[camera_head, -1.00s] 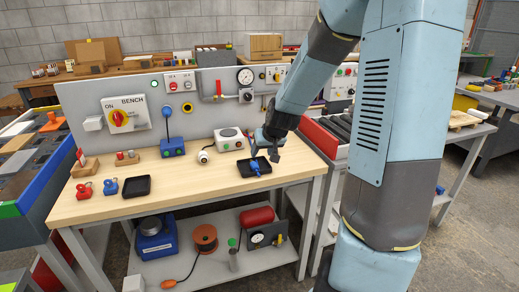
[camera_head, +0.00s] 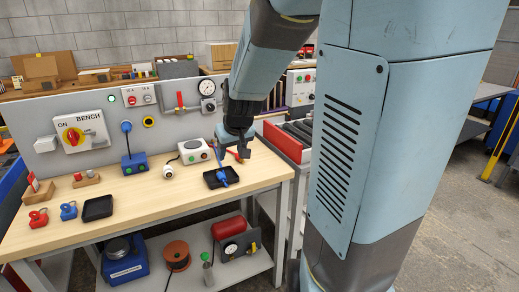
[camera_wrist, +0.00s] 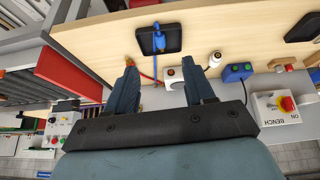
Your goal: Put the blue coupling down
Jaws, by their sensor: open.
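The blue coupling (camera_head: 223,174) lies in the right black tray (camera_head: 210,181) on the bench, with a blue length reaching past the tray's back edge. In the wrist view the coupling (camera_wrist: 158,38) lies across the tray (camera_wrist: 174,44), beyond my fingertips. My gripper (camera_head: 243,152) is above and behind the tray. In the wrist view its two fingers (camera_wrist: 159,75) are spread wide with nothing held between them. The arm hides part of the bench's back right.
A red piece (camera_wrist: 131,64) lies near one finger. A second black tray (camera_head: 97,208), a blue piece (camera_head: 68,211) and a red piece (camera_head: 38,218) sit at left.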

